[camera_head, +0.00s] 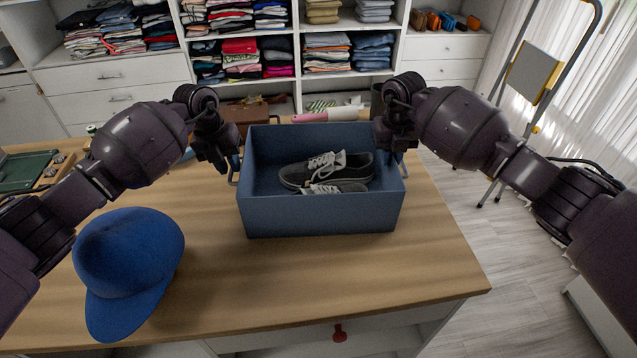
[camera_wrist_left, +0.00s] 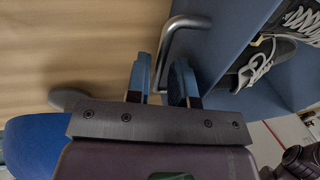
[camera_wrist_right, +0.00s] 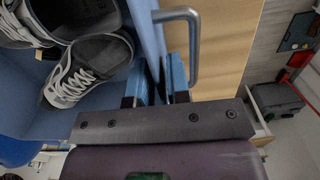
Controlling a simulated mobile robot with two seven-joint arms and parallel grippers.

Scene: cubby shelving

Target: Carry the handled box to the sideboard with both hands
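The handled box (camera_head: 320,215) is a blue open-topped box on the wooden table, with grey shoes (camera_head: 328,170) inside. It has a metal handle on each end. My left gripper (camera_head: 228,160) is at the left end; in the left wrist view its fingers (camera_wrist_left: 160,82) are apart, with the left handle (camera_wrist_left: 168,42) running between them. My right gripper (camera_head: 397,150) is at the right end; in the right wrist view its fingers (camera_wrist_right: 162,80) are apart and the right handle's outer bar (camera_wrist_right: 193,50) shows beside the right finger. Whether any finger touches is unclear. The sideboard cannot be singled out.
A blue cap (camera_head: 128,260) lies on the table (camera_head: 330,275) at front left. A green tray (camera_head: 25,170) is at far left. A brown case (camera_head: 245,112) and a pink-and-white item (camera_head: 325,115) are behind the box. A stepladder (camera_head: 535,85) stands right, with open floor before it.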

